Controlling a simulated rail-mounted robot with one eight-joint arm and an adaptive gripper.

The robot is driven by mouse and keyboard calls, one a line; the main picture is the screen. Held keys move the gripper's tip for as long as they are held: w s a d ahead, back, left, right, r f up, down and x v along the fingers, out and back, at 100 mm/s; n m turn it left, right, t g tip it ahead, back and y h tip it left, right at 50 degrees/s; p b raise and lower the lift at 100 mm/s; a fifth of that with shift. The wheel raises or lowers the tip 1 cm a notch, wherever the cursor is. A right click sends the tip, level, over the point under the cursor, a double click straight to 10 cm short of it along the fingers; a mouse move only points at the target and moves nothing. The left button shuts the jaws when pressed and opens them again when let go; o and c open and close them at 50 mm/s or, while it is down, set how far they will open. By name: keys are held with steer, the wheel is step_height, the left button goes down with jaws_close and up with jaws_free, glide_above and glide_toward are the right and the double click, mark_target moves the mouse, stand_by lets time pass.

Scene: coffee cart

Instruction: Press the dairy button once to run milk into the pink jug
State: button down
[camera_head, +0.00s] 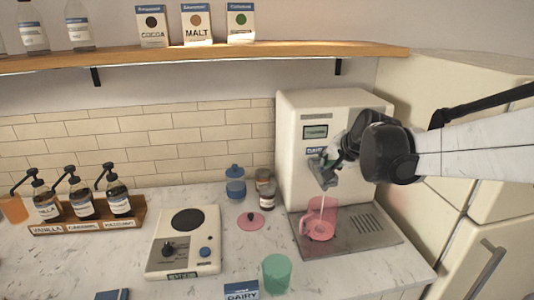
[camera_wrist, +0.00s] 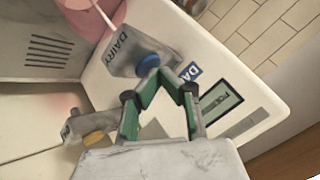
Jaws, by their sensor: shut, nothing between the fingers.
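The pink jug (camera_head: 320,226) stands upright on the drip tray under the spout of the white dispenser (camera_head: 290,140). A thin white stream runs down into it. In the wrist view part of the jug (camera_wrist: 80,18) and the stream show at the top left. The blue dairy button (camera_wrist: 148,61) sits on a grey block marked DAIRY (camera_wrist: 118,50). My gripper (camera_wrist: 160,74) is shut and empty, its green-padded tips at the button; I cannot tell if they press it. In the head view my gripper (camera_head: 328,164) is in front of the dispenser, partly hiding the spout.
A second grey block with a yellow button (camera_wrist: 95,138) is beside my gripper. A shelf (camera_head: 200,54) hangs above; a cream cabinet (camera_head: 450,120) is right.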

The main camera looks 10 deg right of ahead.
stand_by(0.3)
steer(key=shift+r+p, duration=0.7)
steer(key=shift+r, duration=0.2)
steer(key=shift+r+p, duration=1.7)
steer(key=shift+r, duration=0.85)
steer(key=s+a+f+n+b, duration=0.2)
steer(key=s+a+f, duration=0.2)
steer(key=s, duration=0.5)
steer(key=s+a+f+n+g+b, duration=0.1)
steer(key=s+a+f+n+b, duration=0.1)
steer(key=s, duration=0.6)
steer(key=s+a+f+n+g+b, duration=0.1)
steer(key=s+a+f+n, duration=0.3)
steer(key=s, duration=0.5)
step_height(320, 180, down, 3)
steer(key=shift+s+a+r+b, duration=0.1)
steer(key=shift+s+a+b, duration=0.25)
steer(key=shift+a+b, duration=0.5)
